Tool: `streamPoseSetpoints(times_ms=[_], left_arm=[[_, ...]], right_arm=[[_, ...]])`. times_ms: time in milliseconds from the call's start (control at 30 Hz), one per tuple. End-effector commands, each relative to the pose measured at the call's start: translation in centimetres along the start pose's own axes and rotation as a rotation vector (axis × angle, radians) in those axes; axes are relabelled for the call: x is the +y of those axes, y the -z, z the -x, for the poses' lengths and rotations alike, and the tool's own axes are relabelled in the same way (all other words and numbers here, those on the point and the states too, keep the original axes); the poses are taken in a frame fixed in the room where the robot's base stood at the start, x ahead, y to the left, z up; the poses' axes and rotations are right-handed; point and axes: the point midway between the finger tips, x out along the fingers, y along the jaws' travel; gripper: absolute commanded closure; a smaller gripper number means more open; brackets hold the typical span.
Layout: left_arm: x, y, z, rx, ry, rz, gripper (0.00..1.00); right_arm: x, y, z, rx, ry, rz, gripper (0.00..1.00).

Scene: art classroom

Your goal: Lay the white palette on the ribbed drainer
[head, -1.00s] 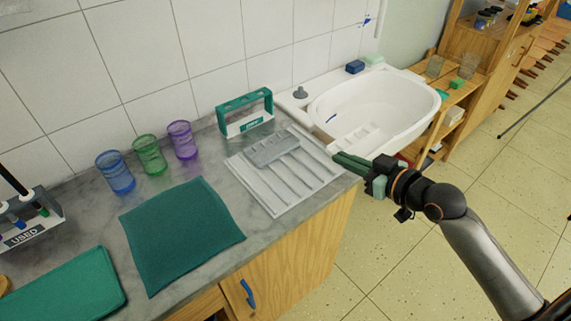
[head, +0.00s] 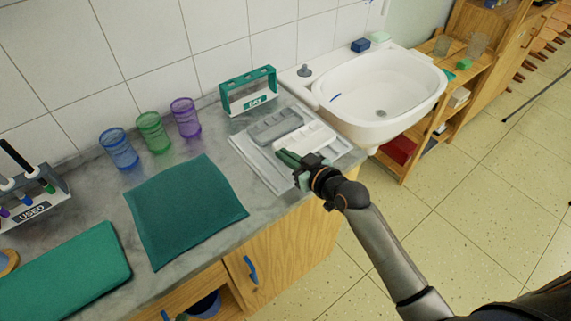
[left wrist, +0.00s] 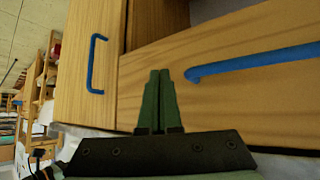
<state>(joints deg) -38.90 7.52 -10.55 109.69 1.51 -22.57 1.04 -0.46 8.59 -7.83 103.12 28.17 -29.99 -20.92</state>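The white palette (head: 306,135) shows in the head view over the right part of the ribbed drainer (head: 259,163), beside a grey palette (head: 275,126) lying on it. My right gripper (head: 288,159) is at the white palette's near edge and appears shut on it; its fingers hide part of that edge. I cannot tell whether the palette touches the drainer. My left gripper (left wrist: 158,102) shows in the left wrist view, shut and empty, in front of wooden cabinet fronts.
A green DRY rack (head: 248,91) stands behind the drainer, and a white sink (head: 350,110) adjoins it on the right. Several coloured cups, including a purple one (head: 186,117), and a teal cloth (head: 185,212) are to the left. Blue handles (left wrist: 98,62) stick out from the cabinet.

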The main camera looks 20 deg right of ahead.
Motion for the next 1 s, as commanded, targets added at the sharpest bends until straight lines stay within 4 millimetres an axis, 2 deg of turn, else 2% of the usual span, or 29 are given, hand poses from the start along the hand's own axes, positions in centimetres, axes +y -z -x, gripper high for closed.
streamPoseSetpoints(times_ms=[100, 200, 567, 867, 1000], left_arm=[[0.0, -0.2, -0.2, 0.000, 0.000, 0.000, 1.00], [0.0, -0.3, -0.3, 0.000, 0.000, 0.000, 1.00], [0.0, -0.5, -0.4, 0.000, 0.000, 0.000, 1.00], [0.0, -0.4, -0.4, 0.000, 0.000, 0.000, 1.00], [0.0, -0.4, -0.4, 0.000, 0.000, 0.000, 1.00]], right_arm=[[-0.2, -1.9, -0.7, -0.004, 0.001, -0.002, 1.00], [-0.2, -2.9, -1.0, -0.002, 0.001, -0.001, 1.00], [-0.2, -3.3, -1.1, -0.001, 0.000, 0.000, 1.00], [-0.2, -3.3, -1.1, -0.001, 0.000, -0.001, 0.66], [-0.2, -3.2, -1.1, -0.001, 0.000, -0.001, 0.66]])
